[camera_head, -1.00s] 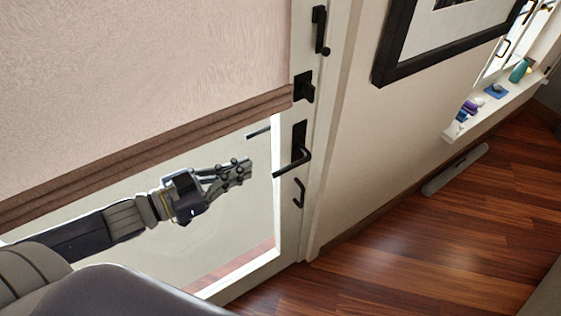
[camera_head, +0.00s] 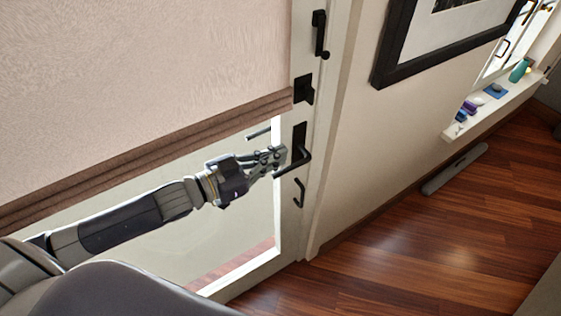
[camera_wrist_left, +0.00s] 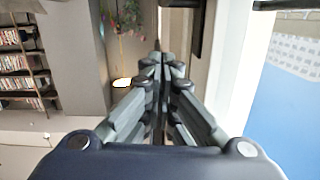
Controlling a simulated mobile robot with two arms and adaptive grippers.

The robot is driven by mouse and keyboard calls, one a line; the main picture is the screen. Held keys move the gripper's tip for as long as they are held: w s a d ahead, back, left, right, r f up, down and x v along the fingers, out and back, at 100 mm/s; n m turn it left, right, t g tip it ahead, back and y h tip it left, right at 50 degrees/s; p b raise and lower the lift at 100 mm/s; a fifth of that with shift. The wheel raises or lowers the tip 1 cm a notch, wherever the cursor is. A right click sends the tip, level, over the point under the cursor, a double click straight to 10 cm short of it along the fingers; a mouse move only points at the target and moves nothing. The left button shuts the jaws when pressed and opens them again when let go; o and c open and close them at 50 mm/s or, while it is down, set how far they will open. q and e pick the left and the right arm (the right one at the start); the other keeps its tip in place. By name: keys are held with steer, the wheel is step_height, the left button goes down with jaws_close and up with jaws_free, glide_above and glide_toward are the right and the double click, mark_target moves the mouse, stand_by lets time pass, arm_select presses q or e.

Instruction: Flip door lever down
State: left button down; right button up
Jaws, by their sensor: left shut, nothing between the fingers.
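The black door lever (camera_head: 296,164) is on its dark plate at the right edge of the white-framed glass door (camera_head: 240,265). Its handle points left and slightly down in the head view. My left gripper (camera_head: 283,155) is shut and empty, with its fingertips right at the lever. I cannot tell whether they touch it. In the left wrist view the shut fingertips (camera_wrist_left: 164,62) point ahead, with a dark upright shape (camera_wrist_left: 195,30) just beyond them. My right gripper is in neither view.
A black latch (camera_head: 304,88) and an upper handle (camera_head: 320,34) sit above the lever, and a small hook-shaped handle (camera_head: 299,193) sits below. A brown-edged blind (camera_head: 150,150) covers the upper glass.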

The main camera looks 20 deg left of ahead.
mark_target(279, 171)
arm_select(q)
steer(key=shift+w+d+f+p, duration=0.15)
steer(key=shift+w+f, duration=0.1)
steer(key=shift+f, duration=0.4)
steer(key=shift+w+d+f+p, duration=0.15)
steer(key=shift+w+f+p, duration=0.1)
steer(key=shift+f, duration=0.45)
steer(key=shift+w+d+f+p, duration=0.15)
steer(key=shift+w+f, duration=0.1)
steer(key=shift+f, duration=0.4)
steer(key=shift+s+a+f+t+h+b, duration=0.15)
steer(key=shift+f+t+h+b, duration=0.25)
steer(key=shift+b, duration=0.8)
steer(key=shift+s+a+f+t+h+b, duration=0.1)
steer(key=shift+f+t+b, duration=0.1)
steer(key=shift+f+b, duration=0.7)
step_height(279, 171, down, 5)
steer(key=t+h+b, duration=0.2)
steer(key=t+b, duration=0.1)
steer(key=b, duration=0.8)
steer(key=shift+w+d+b, duration=0.1)
steer(key=shift+b, duration=0.3)
steer(key=shift+f, duration=0.15)
